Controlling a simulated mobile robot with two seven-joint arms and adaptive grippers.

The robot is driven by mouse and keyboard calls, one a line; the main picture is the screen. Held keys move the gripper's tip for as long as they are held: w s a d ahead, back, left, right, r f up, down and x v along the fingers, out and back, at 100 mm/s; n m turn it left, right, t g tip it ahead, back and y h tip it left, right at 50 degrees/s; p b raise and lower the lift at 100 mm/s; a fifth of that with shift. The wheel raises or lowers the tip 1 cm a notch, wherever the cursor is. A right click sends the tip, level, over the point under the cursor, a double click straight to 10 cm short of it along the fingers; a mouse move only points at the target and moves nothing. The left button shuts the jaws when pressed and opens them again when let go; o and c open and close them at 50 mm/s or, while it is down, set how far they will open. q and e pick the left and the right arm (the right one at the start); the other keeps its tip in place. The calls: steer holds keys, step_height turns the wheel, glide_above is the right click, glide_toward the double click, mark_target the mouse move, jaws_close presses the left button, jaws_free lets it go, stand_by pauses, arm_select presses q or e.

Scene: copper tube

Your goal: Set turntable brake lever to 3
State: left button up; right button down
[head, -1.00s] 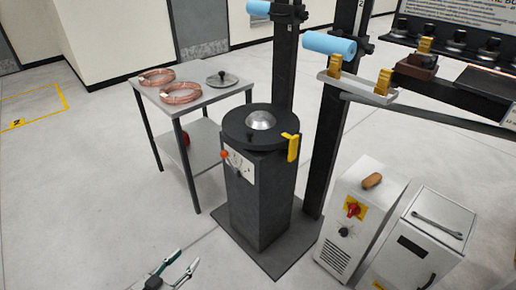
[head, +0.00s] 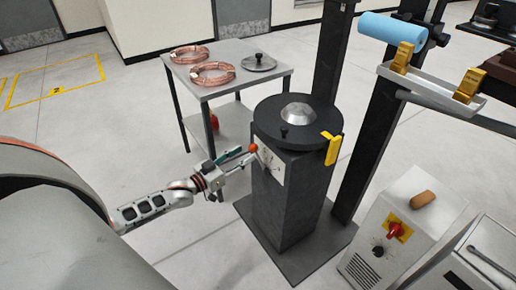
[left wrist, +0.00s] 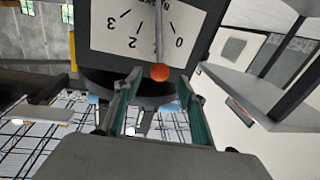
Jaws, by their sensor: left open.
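The turntable (head: 270,118) is a black disc with a silver dome on a dark pedestal (head: 286,205). On its face is a white brake dial plate (head: 270,168), which appears upside down in the left wrist view (left wrist: 105,38), with 0, 2 and 3 readable. The brake lever is a thin grey rod with an orange-red ball knob (left wrist: 160,72); the rod lies between 0 and 2. The knob also shows in the head view (head: 253,148). My left gripper (head: 244,158) is open, its green-lined fingers on either side of the knob (left wrist: 159,78); contact cannot be told. My right gripper is out of view.
A grey table (head: 225,86) with copper coils (head: 213,73) and a lidded disc stands behind left. A yellow bracket (head: 332,149) hangs on the turntable's right rim. A dark post and grey cabinets (head: 398,235) stand to the right. Floor in front is open.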

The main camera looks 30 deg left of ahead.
mark_target(253, 147)
arm_select(q)
steer(key=shift+b+x, duration=0.45)
steer(key=shift+x, duration=2.5)
steer(key=shift+s, duration=0.1)
jaws_close()
